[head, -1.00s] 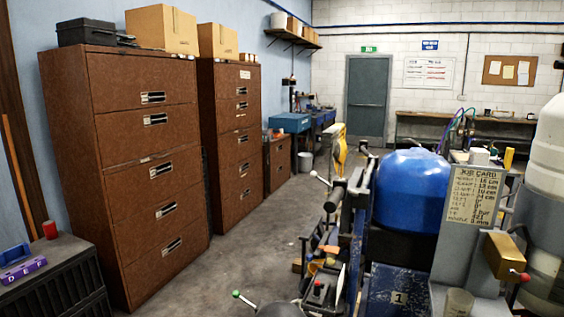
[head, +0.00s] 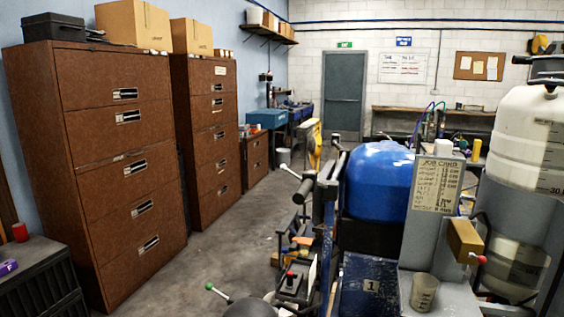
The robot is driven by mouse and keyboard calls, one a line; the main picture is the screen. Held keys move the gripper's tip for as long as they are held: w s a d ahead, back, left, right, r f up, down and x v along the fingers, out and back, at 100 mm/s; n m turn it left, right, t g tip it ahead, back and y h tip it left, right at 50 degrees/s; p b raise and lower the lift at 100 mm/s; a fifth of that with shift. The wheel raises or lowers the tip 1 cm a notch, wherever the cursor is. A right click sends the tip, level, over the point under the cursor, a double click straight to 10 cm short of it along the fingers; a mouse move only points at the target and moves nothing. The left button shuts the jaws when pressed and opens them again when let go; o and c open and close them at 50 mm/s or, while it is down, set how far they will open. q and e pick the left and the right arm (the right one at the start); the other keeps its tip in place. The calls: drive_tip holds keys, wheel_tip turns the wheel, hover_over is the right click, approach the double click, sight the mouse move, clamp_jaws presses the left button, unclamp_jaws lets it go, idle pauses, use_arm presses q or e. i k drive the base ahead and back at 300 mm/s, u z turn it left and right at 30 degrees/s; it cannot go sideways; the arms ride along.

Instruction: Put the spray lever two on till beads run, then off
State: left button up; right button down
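The striping machine stands at the lower right, with a blue domed tank (head: 378,180) and a dark blue panel (head: 371,284) marked 1. A lever with a green knob (head: 209,286) sticks out low at the front. A lever with a pale knob (head: 284,167) stands higher, near the bars. A small red knob (head: 290,274) sits on a dark box. A brass-coloured box (head: 465,243) carries a red-tipped lever. I cannot see a number two on any lever. No spray or beads show. Neither of my grippers is in view.
A job card (head: 437,185) stands above a grey cup (head: 424,292). A white tank (head: 527,138) is at the far right. Brown drawer cabinets (head: 120,150) line the left wall. Bare floor (head: 215,250) lies between them and the machine.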

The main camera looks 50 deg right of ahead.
sight(283, 167)
drive_tip(key=u, duration=0.85)
drive_tip(key=k, duration=0.85)
drive_tip(key=u, duration=0.75)
drive_tip(key=k, duration=0.4)
drive_tip(key=u, duration=0.35)
drive_tip(key=i, duration=0.7)
drive_tip(key=z, duration=0.5)
drive_tip(key=i, duration=1.45)
drive_tip(key=z, duration=0.8)
drive_tip(key=i, duration=1.35)
drive_tip(key=z, duration=0.95)
drive_tip(key=i, duration=1.35)
drive_tip(key=z, duration=1.5)
drive_tip(key=i, duration=1.2)
drive_tip(key=z, duration=1.1)
drive_tip(key=i, duration=1.1)
drive_tip(key=z, duration=0.45)
